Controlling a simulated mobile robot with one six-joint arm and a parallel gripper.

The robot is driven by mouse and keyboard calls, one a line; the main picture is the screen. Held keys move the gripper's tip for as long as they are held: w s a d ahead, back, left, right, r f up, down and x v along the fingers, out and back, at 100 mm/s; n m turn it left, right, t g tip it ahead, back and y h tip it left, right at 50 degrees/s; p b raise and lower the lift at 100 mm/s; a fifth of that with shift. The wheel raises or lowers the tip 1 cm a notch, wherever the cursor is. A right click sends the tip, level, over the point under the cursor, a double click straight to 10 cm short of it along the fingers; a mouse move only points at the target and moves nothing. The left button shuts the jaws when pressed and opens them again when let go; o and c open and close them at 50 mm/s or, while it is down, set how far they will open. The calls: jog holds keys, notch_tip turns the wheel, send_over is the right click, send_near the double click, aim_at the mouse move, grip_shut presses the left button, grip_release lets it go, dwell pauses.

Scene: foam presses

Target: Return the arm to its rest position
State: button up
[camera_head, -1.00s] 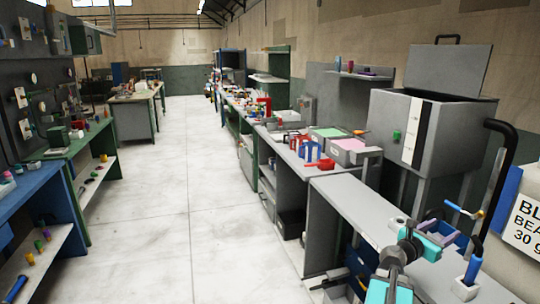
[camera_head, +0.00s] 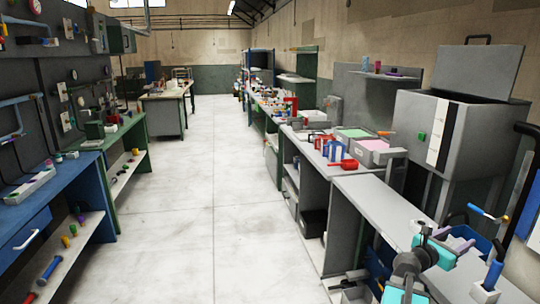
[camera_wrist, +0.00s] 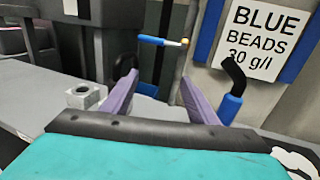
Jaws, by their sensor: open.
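My arm, with teal and dark grey links, shows at the lower right of the head view. My gripper (camera_head: 456,238) has two purple fingers over the right end of the grey bench (camera_head: 375,205). In the wrist view my gripper (camera_wrist: 158,95) has its fingers spread apart, with nothing between them. Beyond the fingers are a blue-handled lever (camera_wrist: 162,41) and a sign reading BLUE BEADS 30 g/l (camera_wrist: 262,38).
A grey press cabinet (camera_head: 473,128) with a raised lid stands behind the bench. A blue-handled post (camera_head: 493,274) stands near my arm. Grey bins with green (camera_head: 354,133) and pink contents and a red scoop (camera_head: 346,164) sit farther along. The aisle floor (camera_head: 180,225) is clear.

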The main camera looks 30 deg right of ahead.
jog(key=w+a+f+n+t+y+b, duration=0.2)
jog(key=w+a+f, duration=0.85)
jog(key=f, duration=0.25)
jog(key=w+a+f+n+t+y+b, duration=0.1)
jog(key=w+a+f+n+t+y, duration=0.15)
jog(key=w+a+f, duration=0.95)
jog(key=a+f+m+y+b, duration=0.1)
jog(key=a+f+m+y, duration=0.15)
jog(key=a+f, duration=0.9)
jog(key=s+a+f+m+g+y+b, duration=0.1)
jog(key=s+a+f+m+g+y, duration=0.1)
jog(key=s+a+f, duration=0.4)
jog(key=s+a+f+m+g+y+b, duration=0.1)
jog(key=s+a+f+m, duration=0.15)
jog(key=a+f, duration=0.55)
jog(key=s+a+f+m+g+y+b, duration=0.1)
jog(key=s+a+f+m+g+y, duration=0.1)
jog(key=s+a+f, duration=0.55)
jog(key=s+a+f+m+g+y, duration=0.5)
jog(key=s+a+m, duration=0.7)
jog(key=a+m, duration=0.1)
jog(key=shift+m+y, duration=0.35)
jog(key=shift+y, duration=0.05)
jog(key=shift+f, duration=0.1)
jog(key=shift+c, duration=0.2)
